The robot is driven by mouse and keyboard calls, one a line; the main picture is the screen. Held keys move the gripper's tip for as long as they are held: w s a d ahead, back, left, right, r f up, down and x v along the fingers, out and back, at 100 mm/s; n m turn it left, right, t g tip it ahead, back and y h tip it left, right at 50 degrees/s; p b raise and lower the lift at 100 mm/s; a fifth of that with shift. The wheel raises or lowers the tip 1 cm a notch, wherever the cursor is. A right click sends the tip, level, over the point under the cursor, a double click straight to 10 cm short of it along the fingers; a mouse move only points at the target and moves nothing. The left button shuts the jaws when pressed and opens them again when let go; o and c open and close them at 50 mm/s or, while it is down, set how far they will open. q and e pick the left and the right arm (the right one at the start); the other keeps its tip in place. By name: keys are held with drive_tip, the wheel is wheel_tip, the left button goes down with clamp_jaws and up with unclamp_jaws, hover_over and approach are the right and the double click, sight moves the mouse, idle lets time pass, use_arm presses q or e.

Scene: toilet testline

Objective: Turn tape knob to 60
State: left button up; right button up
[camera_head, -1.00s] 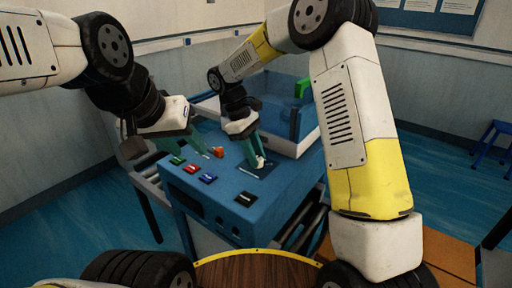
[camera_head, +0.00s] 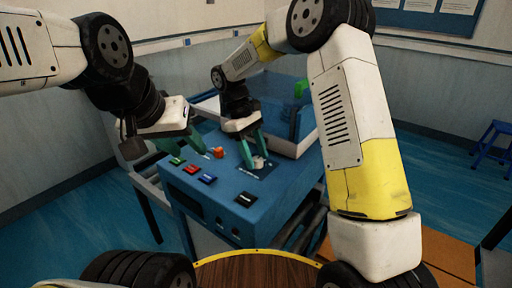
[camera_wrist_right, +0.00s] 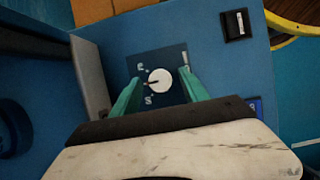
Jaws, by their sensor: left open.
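The tape knob (camera_wrist_right: 160,81) is a round white dial on a dark square plate (camera_wrist_right: 172,59) with white marks. In the right wrist view its dark pointer line points left; the numbers are too small to read. In the head view the knob (camera_head: 259,162) sits on top of the blue machine (camera_head: 262,199). My right gripper (camera_wrist_right: 159,86) is open, with its green fingers on either side of the knob and a small gap on each side. It also shows in the head view (camera_head: 254,153). My left gripper (camera_head: 183,145) is open, left of an orange knob (camera_head: 217,152).
A blue-and-white bin (camera_head: 296,142) stands behind. A blue stool (camera_head: 492,145) is far right.

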drive_tip(key=v, duration=0.7)
drive_tip(key=shift+r, duration=0.35)
drive_tip(key=shift+w+a, duration=0.1)
